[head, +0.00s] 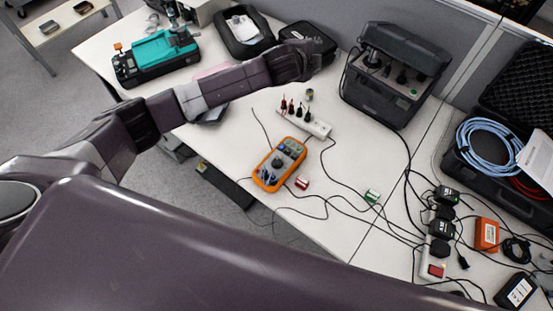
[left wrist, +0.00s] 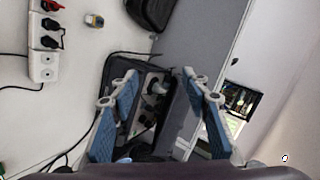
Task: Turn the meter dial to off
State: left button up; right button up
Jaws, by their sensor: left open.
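The meter (head: 279,164) is an orange-rimmed handheld unit lying on the white table in the middle of the head view. Its dark round dial (head: 277,161) sits near the middle of its face; the dial's setting is too small to read. The meter does not show in the left wrist view. My left arm reaches in from the left and ends beyond the meter, towards the back of the table. My left gripper (left wrist: 160,74) shows in the left wrist view with its two blue fingers spread apart and nothing between them. My right gripper is not in view.
A white power strip (head: 303,120) with plugs lies just behind the meter. A large dark case (head: 385,99) stands at the back right. Loose black cables, a red block (head: 302,183) and a green block (head: 372,196) lie right of the meter. The table's front edge runs close by.

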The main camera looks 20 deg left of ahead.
pick_arm(q)
jog(key=s+d+r+m+t+h+b, duration=0.2)
jog(key=d+r+m+t+h, duration=0.1)
jog(key=d+r+m+h, duration=0.75)
jog(key=s+d+f+m+g+h+b, duration=0.2)
jog(key=s+d+f+m+g+h, duration=0.1)
jog(key=s+d+m+g, duration=0.9)
jog(key=m+g+y+b, duration=0.3)
jog(key=m+y, duration=0.7)
jog(key=y, duration=0.5)
send_over(276, 161)
jog(key=f, duration=2.3)
jog(key=shift+d+f, duration=0.2)
jog(key=shift+f, duration=0.2)
jog(key=shift+a+f, duration=0.2)
jog(key=shift+a, duration=0.05)
notch_tip(276, 161, down, 7)
jog(key=shift+w+d+f+p, duration=0.1)
jog(key=shift+f+p, duration=0.05)
jog(key=shift+p, duration=0.6)
